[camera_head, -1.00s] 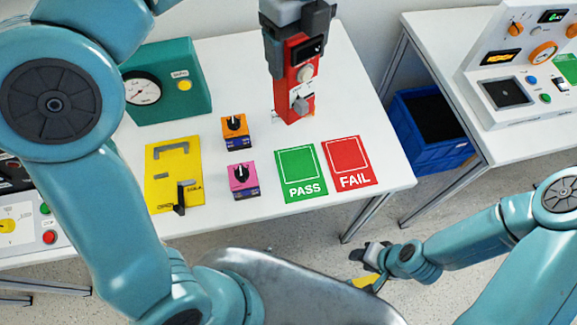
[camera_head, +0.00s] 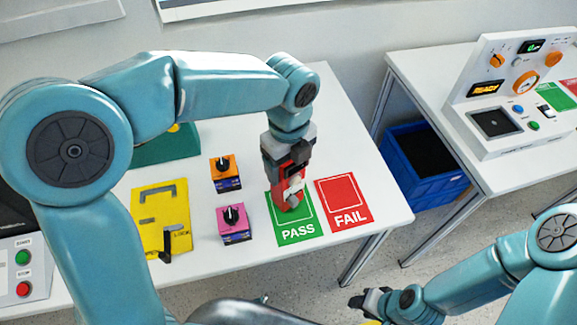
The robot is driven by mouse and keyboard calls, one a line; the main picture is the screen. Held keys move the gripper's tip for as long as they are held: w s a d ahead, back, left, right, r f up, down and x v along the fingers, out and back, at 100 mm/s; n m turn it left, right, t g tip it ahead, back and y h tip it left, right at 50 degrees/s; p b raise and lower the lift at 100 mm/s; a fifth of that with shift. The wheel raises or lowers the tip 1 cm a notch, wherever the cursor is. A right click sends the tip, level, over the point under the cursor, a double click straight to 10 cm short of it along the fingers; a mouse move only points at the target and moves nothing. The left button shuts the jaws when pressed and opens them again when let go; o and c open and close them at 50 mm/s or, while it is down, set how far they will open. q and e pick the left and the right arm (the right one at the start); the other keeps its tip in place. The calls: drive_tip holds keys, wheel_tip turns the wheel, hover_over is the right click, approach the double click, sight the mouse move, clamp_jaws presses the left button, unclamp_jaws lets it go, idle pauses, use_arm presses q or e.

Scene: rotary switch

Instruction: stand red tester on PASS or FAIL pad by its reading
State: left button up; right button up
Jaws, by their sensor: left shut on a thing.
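My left gripper (camera_head: 288,158) is shut on the red tester (camera_head: 276,183) and holds it upright at the PASS pad. The tester's lower end appears over the upper part of the green PASS pad (camera_head: 296,234); I cannot tell whether it touches. Its grey knobs face me, and its dark display is mostly hidden by the gripper, with no reading legible. The red FAIL pad (camera_head: 343,202) lies bare just to the right. My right gripper (camera_head: 368,299) is low, in front of the table and away from the pads; its jaw state is unclear.
Orange (camera_head: 226,174) and pink (camera_head: 234,224) rotary-switch boxes stand left of the pads. A yellow slotted plate (camera_head: 148,232) lies farther left. A teal box (camera_head: 168,150) is partly hidden behind my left arm. A blue crate (camera_head: 410,192) sits between the tables.

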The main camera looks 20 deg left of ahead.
use_arm(q)
drive_tip(key=shift+f, duration=0.55)
drive_tip(key=o, duration=1.7)
drive_tip(key=shift+f, duration=0.15)
drive_tip(key=shift+r, duration=0.3)
wheel_tip(320, 180, up, 12)
drive_tip(key=shift+s+f+p, duration=0.1)
drive_tip(key=shift+p, duration=0.65)
